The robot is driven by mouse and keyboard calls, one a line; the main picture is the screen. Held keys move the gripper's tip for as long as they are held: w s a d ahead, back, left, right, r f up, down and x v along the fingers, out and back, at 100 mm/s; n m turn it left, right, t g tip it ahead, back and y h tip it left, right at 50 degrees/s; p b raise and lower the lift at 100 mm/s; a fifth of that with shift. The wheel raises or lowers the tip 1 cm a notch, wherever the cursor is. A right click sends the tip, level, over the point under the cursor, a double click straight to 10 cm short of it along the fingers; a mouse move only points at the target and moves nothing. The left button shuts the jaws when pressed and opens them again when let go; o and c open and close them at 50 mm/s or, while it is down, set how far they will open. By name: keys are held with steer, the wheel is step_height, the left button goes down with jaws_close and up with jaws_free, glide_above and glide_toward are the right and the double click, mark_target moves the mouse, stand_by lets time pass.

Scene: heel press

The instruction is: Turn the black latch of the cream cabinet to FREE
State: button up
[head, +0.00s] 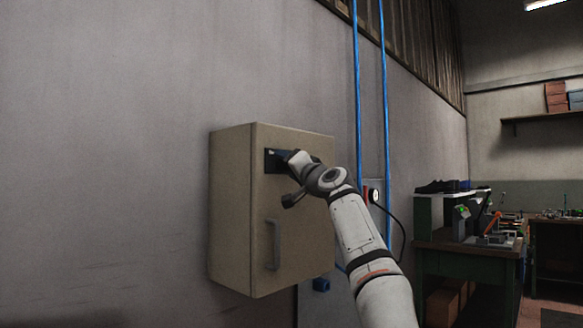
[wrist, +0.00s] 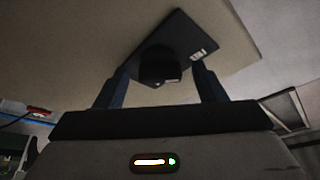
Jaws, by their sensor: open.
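The cream cabinet (head: 235,200) hangs on the grey wall, its door shut, with a grey vertical handle (head: 273,245) low on the door. The black latch plate (head: 271,160) is near the top of the door, partly hidden by my arm. In the wrist view the black latch (wrist: 160,66) stands out as a dark round knob from its plate (wrist: 190,38), which has a small white label. My gripper (wrist: 160,85) is open, one finger on each side of the knob. I cannot tell whether the fingers touch it. The latch's setting is not readable.
Blue pipes (head: 358,100) run up the wall right of the cabinet, beside a gauge (head: 374,195) and a dark cable. A green workbench (head: 465,240) with tools stands further right. The wall left of the cabinet is bare.

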steer(key=b+v, duration=0.7)
steer(key=v, duration=0.1)
stand_by(0.4)
steer(key=shift+w+r, duration=0.1)
stand_by(0.6)
steer(key=s+d+f+g+h+p, duration=0.4)
steer(key=s+f+p, duration=0.5)
steer(key=s, duration=0.4)
steer(key=s+d+f+n+g+h+p, duration=0.1)
steer(key=s+d+f+g+h+p, duration=0.3)
steer(key=s+d+f+p, duration=0.4)
steer(key=s+d+f+n+g+h+p, duration=0.1)
steer(key=s+d+f+g+h+p, duration=0.3)
steer(key=s+f+p, duration=0.7)
steer(key=s+d+g+p, duration=0.2)
steer(key=s+p, duration=0.1)
steer(key=s, duration=0.5)
steer(key=shift+s+d+g, duration=0.25)
steer(key=shift+d+g, duration=0.05)
